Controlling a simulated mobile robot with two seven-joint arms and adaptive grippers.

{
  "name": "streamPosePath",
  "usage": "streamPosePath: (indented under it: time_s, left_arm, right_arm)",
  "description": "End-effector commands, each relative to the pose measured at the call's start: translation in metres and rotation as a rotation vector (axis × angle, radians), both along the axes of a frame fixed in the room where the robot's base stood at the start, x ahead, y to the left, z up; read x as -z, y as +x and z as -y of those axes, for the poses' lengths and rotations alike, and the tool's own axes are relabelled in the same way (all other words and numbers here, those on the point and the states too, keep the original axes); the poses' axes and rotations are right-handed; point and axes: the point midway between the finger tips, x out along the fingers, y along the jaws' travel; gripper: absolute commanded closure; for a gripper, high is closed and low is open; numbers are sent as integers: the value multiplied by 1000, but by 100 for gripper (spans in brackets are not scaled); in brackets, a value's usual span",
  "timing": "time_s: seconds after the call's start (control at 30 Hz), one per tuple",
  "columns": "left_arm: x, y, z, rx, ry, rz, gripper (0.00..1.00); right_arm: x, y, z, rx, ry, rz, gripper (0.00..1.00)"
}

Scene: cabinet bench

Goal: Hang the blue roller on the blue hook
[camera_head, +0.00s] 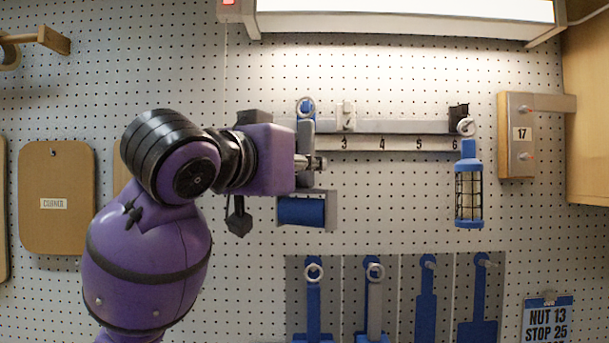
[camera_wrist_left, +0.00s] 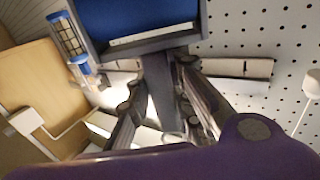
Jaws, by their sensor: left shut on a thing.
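The blue roller (camera_head: 302,210) is upright in the head view, with its wide blue part at the bottom, a grey handle above and a pale ring (camera_head: 299,103) on top. My left gripper (camera_head: 313,163) is shut on the handle. The blue hook (camera_head: 306,119) is at the left end of the rail, and the ring overlaps it in the picture. I cannot tell whether the ring is around the hook or in front of it. The left wrist view shows the roller (camera_wrist_left: 140,18) beyond the fingers of my left gripper (camera_wrist_left: 165,125). My right gripper is not in view.
The numbered rail (camera_head: 400,143) carries an empty pale hook (camera_head: 346,117) and a dark hook (camera_head: 458,112) with a blue caged lamp (camera_head: 468,195). Below hang several blue-backed tools (camera_head: 375,305). A box marked 17 (camera_head: 517,150) projects at the right. Pegboard between roller and lamp is clear.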

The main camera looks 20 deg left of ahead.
Motion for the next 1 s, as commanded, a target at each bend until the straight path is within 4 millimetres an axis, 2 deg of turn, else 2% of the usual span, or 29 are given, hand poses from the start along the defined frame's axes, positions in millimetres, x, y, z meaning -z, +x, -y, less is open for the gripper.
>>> streamPosePath:
  time_s: [1.0]
  left_arm:
    - [4,55,-16,-1,-2,3,100]
  right_arm:
    - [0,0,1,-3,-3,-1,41]
